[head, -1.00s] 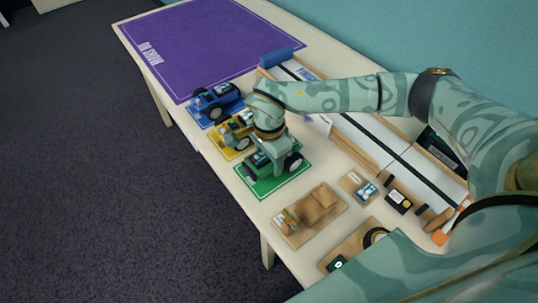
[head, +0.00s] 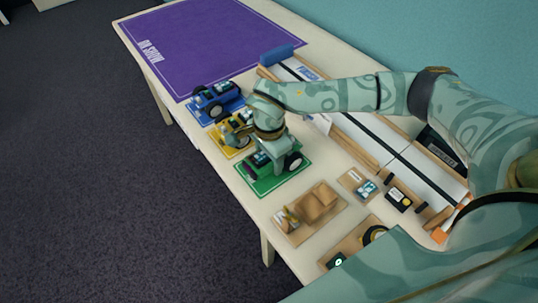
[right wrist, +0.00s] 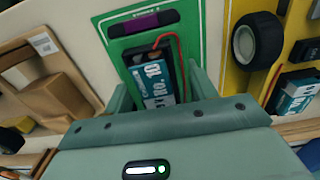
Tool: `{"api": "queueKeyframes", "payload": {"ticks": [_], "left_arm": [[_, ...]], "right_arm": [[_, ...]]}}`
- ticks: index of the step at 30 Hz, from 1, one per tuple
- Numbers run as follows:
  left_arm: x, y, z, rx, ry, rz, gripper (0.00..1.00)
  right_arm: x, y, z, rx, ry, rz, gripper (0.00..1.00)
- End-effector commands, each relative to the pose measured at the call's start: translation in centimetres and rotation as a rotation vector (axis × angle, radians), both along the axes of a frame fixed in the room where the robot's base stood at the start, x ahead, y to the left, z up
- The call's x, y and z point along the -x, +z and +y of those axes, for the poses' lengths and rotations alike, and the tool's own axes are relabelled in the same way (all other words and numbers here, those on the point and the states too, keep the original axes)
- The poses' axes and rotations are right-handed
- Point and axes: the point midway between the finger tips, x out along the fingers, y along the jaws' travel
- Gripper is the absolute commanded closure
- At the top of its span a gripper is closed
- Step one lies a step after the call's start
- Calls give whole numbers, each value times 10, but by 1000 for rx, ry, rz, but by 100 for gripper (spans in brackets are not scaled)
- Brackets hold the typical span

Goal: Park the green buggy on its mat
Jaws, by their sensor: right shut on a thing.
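The green buggy (head: 250,172), with black wheels, is over its green mat (head: 265,190), within the mat's outline. Whether its wheels touch the mat is hard to tell. My right gripper (head: 271,158) comes down over the buggy from above and is shut on it, hiding part of its body. In the right wrist view the buggy's top shows a blue battery (right wrist: 155,85) marked No. 10, a red wire and a purple part, between my fingers (right wrist: 163,92). The green mat (right wrist: 103,25) with its white border line lies beneath. My left gripper is out of view.
A yellow buggy (head: 232,128) on a yellow mat and a blue buggy (head: 214,100) on a blue mat stand close by. A wooden tray (head: 310,210) and small parts lie nearer. A white track (head: 375,145) runs along the right. The purple mat (head: 205,45) is empty.

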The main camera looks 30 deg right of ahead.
Motion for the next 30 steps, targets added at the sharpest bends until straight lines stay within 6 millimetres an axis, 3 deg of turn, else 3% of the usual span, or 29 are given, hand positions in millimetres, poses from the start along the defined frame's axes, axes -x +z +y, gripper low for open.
{"api": "queueKeyframes", "payload": {"ticks": [30], "left_arm": [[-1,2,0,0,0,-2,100]], "right_arm": [[0,-5,0,0,0,-1,63]]}}
